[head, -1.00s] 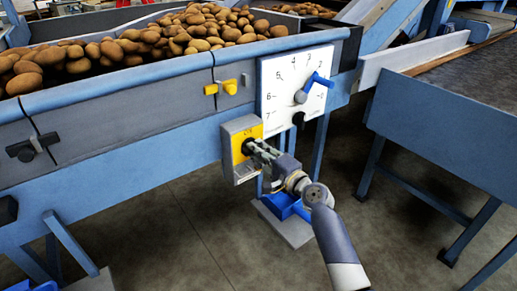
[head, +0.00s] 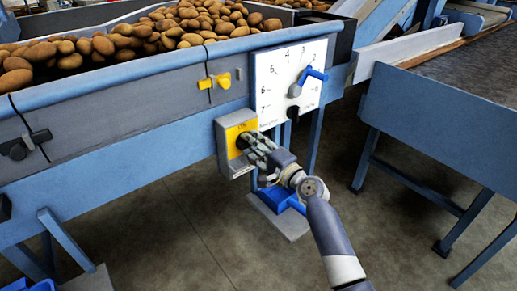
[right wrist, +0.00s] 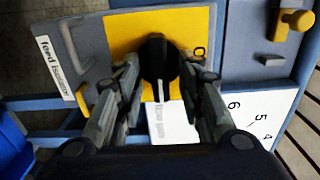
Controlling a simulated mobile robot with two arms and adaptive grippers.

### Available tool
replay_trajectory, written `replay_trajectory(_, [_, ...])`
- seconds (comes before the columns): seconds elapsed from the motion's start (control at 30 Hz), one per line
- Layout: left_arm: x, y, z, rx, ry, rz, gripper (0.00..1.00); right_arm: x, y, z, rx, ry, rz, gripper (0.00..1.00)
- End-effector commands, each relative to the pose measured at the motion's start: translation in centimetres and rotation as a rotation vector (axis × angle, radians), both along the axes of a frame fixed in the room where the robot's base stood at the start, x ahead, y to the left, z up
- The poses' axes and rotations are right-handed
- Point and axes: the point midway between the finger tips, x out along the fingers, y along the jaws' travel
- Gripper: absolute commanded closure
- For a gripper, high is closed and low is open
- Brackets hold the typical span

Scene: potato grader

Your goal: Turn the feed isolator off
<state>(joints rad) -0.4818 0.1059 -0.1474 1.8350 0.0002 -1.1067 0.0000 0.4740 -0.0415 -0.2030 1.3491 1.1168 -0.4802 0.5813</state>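The feed isolator (head: 222,140) is a grey box with a yellow plate, fixed to the front of the blue machine. In the head view my right gripper (head: 251,147) is at the plate and hides the knob. In the right wrist view the black knob (right wrist: 158,58) sits between the fingertips of my right gripper (right wrist: 160,72), which appear shut on its two sides. The knob's white line runs up and down in that view, across the direction toward the plate's mark at right. The "feed isolator" label (right wrist: 56,68) is at the left. My left gripper is not in view.
A white dial plate (head: 268,75) with a blue lever (head: 314,74) is just above and right of the isolator. A yellow latch (head: 223,80) is above it. Potatoes (head: 180,28) fill the hopper.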

Motion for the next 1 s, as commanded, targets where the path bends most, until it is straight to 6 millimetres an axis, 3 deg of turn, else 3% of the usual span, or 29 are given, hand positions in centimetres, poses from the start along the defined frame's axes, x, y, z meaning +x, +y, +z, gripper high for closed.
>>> replay_trajectory(0.17, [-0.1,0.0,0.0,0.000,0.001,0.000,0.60,-1.1,-0.9,-0.1,-0.001,0.000,-0.002,0.65])
replay_trajectory(0.7, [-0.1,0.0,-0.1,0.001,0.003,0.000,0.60,-8.4,-6.2,-0.1,-0.001,0.002,-0.001,0.65])
replay_trajectory(1.0, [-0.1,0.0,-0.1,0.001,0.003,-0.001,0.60,-9.7,-7.1,-0.1,0.001,0.002,-0.001,0.65])
